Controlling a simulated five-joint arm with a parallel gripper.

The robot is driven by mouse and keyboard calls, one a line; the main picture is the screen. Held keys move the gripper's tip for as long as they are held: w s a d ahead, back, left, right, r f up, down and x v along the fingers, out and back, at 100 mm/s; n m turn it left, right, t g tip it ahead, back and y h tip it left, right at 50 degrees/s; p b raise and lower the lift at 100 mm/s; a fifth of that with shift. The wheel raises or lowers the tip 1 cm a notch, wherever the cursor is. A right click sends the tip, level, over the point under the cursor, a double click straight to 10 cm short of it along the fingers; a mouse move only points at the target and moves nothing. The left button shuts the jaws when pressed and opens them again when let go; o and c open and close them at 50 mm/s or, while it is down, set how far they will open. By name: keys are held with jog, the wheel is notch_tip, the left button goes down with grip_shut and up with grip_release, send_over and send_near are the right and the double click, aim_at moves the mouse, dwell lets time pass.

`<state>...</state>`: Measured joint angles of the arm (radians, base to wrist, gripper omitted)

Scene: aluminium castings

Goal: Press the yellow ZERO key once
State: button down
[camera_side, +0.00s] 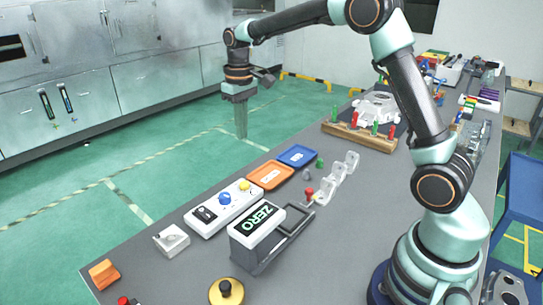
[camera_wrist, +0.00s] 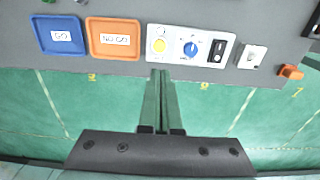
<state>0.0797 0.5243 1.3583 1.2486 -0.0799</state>
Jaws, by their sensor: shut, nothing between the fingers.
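The yellow key (camera_side: 244,185) is a round button on a white control panel (camera_side: 222,207), beside a blue knob (camera_side: 225,198) and a black switch. It also shows in the wrist view (camera_wrist: 159,45), at the panel's left end. My gripper (camera_side: 241,136) points down, shut and empty, in the air. In the wrist view its fingertips (camera_wrist: 160,72) appear just below the yellow key, apart from it, by the panel's edge. Nothing hides the key.
An orange NO GO tray (camera_side: 270,175) and a blue GO tray (camera_side: 297,156) lie beside the panel. A small white switch box (camera_side: 171,240) sits at the other end. A wooden rack (camera_side: 358,136) with coloured pegs stands further back. Green floor lies beyond the table edge.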

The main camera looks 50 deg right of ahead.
aim_at(245, 184)
jog(key=shift+w+f, duration=0.2)
jog(key=shift+f, duration=0.05)
jog(key=shift+f, duration=0.1)
notch_tip(245, 184, down, 14)
jog(key=shift+r, duration=0.1)
dwell(0.6)
notch_tip(245, 184, down, 2)
jog(key=shift+s, duration=0.15)
dwell(0.3)
notch_tip(245, 184, up, 15)
jog(key=shift+w, duration=0.4)
